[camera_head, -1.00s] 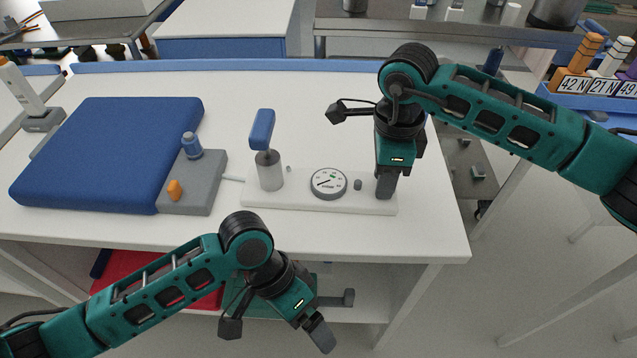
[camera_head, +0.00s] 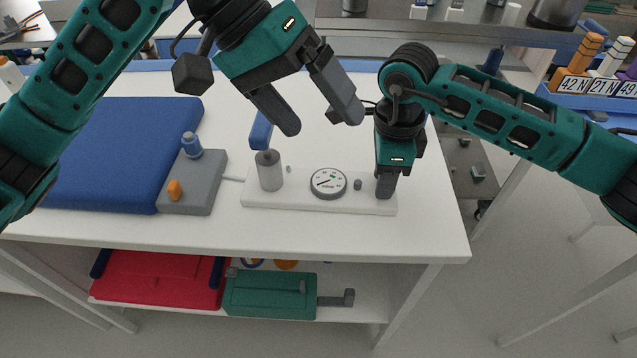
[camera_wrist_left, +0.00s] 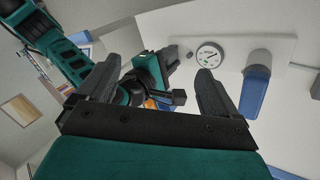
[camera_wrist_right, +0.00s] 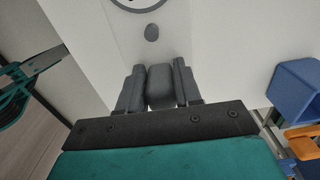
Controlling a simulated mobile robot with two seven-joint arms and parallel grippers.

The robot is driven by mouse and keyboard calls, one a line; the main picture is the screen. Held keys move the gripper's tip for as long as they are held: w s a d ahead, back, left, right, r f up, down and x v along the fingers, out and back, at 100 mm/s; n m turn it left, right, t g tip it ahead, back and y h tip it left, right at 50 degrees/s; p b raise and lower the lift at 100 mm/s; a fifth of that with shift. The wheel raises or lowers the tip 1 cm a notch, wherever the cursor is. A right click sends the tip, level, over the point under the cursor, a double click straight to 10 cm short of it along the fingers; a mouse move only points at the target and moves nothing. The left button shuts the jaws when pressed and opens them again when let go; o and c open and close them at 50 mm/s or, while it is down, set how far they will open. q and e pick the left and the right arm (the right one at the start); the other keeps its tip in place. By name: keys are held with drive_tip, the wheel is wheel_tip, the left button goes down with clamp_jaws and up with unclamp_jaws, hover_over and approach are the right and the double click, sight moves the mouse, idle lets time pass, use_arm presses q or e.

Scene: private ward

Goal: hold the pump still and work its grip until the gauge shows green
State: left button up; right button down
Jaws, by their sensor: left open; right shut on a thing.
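The pump's white base (camera_head: 300,199) lies on the table with a grey cylinder (camera_head: 269,172) and a blue grip (camera_head: 260,132) above it. The round gauge (camera_head: 328,183) has a small green mark; its needle seems to point lower left, away from it. My right gripper (camera_head: 385,193) is shut on the dark grey block (camera_wrist_right: 160,87) at the base's right end. My left gripper (camera_head: 318,115) is open and empty, above and right of the blue grip and partly covering it. In the left wrist view the grip (camera_wrist_left: 253,98) is beside the right-hand finger, not between the fingers.
A blue cushion (camera_head: 115,165) and a grey box (camera_head: 190,195) with blue and orange knobs are left of the pump. A red case (camera_head: 160,280) and a green box (camera_head: 268,297) lie on the shelf below. Bare tabletop lies in front of the pump.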

sight(258, 122)
use_arm(q)
drive_tip(key=w+a+f+n+y, duration=0.1)
drive_tip(key=w+a+n, duration=0.5)
drive_tip(key=a, duration=0.6)
drive_tip(key=shift+m+t, duration=0.4)
drive_tip(key=shift+m, duration=0.1)
drive_tip(key=shift+w+x, duration=0.2)
drive_tip(key=shift+x, duration=1.3)
drive_tip(key=shift+w+x, duration=0.15)
drive_tip(key=shift+x, duration=1.4)
drive_tip(key=shift+w+x, duration=0.2)
drive_tip(key=shift+x, duration=1.3)
drive_tip(key=c, duration=1.6)
